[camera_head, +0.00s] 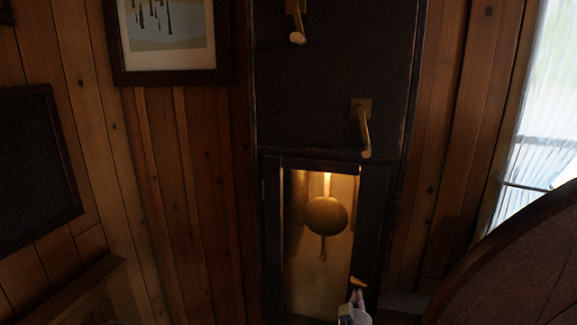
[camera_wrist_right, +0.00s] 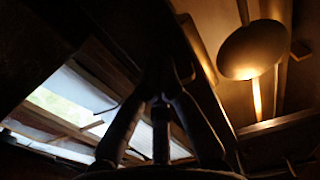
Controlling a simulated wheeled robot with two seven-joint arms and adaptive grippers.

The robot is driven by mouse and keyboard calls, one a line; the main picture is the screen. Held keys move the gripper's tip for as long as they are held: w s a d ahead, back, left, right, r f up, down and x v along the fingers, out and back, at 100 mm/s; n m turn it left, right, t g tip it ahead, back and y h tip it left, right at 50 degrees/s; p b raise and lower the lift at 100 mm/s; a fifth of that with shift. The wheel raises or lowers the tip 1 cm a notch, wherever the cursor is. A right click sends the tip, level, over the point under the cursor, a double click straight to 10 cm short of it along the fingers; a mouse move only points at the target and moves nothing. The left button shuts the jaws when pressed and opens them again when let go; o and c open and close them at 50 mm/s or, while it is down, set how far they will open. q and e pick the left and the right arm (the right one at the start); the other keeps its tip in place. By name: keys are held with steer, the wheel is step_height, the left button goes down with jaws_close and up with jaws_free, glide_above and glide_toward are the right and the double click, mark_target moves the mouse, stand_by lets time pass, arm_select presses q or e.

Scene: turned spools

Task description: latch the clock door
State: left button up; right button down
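The tall dark clock case has a lower door (camera_head: 373,215) with a glass window. The door looks closed or nearly closed in its frame. A brass pendulum (camera_head: 326,215) hangs behind the glass; its round bob (camera_wrist_right: 252,50) also shows in the right wrist view. A small brass latch piece (camera_head: 358,282) sits low on the door's right side. My right gripper (camera_head: 356,297) is just below it, its fingers close together and pointing up. In the right wrist view its dark fingers (camera_wrist_right: 165,88) converge. Contact with the latch cannot be told. My left gripper is out of view.
Two brass levers, one upper (camera_head: 297,30) and one lower (camera_head: 364,130), stick out from the dark panel above the door. A round dark tabletop (camera_head: 530,265) fills the lower right. A bright window (camera_head: 540,110) is at right. A framed picture (camera_head: 170,75) hangs at upper left.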

steer(key=shift+f, duration=0.1)
steer(key=v, duration=0.6)
steer(key=shift+f, duration=0.2)
stand_by(0.4)
steer(key=shift+s+a+f, duration=0.25)
steer(key=shift+s+a, duration=0.1)
stand_by(0.4)
steer(key=shift+b+x, duration=0.3)
steer(key=shift+x, duration=3.05)
